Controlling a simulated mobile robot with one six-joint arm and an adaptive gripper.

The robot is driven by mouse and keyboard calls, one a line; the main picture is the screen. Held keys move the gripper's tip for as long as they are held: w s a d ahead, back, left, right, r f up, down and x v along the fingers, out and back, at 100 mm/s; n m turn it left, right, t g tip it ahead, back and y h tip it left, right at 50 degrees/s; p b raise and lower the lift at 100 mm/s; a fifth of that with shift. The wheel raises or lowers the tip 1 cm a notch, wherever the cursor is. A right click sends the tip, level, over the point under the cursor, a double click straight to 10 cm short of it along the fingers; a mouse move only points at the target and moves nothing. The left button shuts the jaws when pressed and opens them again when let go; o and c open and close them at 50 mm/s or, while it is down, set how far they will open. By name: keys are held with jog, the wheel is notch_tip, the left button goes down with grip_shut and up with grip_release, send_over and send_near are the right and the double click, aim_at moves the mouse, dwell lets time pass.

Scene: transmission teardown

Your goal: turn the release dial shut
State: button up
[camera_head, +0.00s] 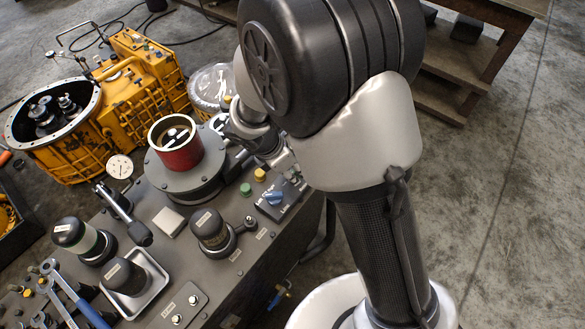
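A blue knob (275,198) sits on a small dark box near the right edge of the grey bench; it is the most dial-like part in view, but I cannot read its label or its setting.
A red cylinder (179,144) stands on a round grey fixture left of my gripper. Green (246,189) and yellow (260,174) buttons are close by. Dark cylinders and a lever (128,215) stand on the bench. A yellow transmission housing (140,75) is behind. Floor at right is clear.

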jog(key=shift+c, duration=0.2)
grip_shut()
jog(key=shift+s, duration=0.1)
jog(key=shift+m+p, duration=0.3)
jog(key=shift+m, duration=0.1)
jog(key=m+g+p, duration=0.1)
jog(key=m+p, duration=0.1)
jog(key=shift+m+h, duration=0.3)
jog(key=shift+m, duration=0.1)
jog(key=m+g+p, duration=0.1)
jog(key=m+p, duration=0.1)
jog(key=m, duration=0.1)
jog(key=shift+m+g, duration=0.4)
jog(key=m+g+p, duration=0.1)
jog(key=m, duration=0.2)
jog(key=shift+w+f, duration=0.1)
jog(key=shift+w, duration=0.1)
jog(key=shift+d+m+g+y+p, duration=0.1)
jog(key=shift+m+g+y+p, duration=0.5)
jog(key=shift+m, duration=1.1)
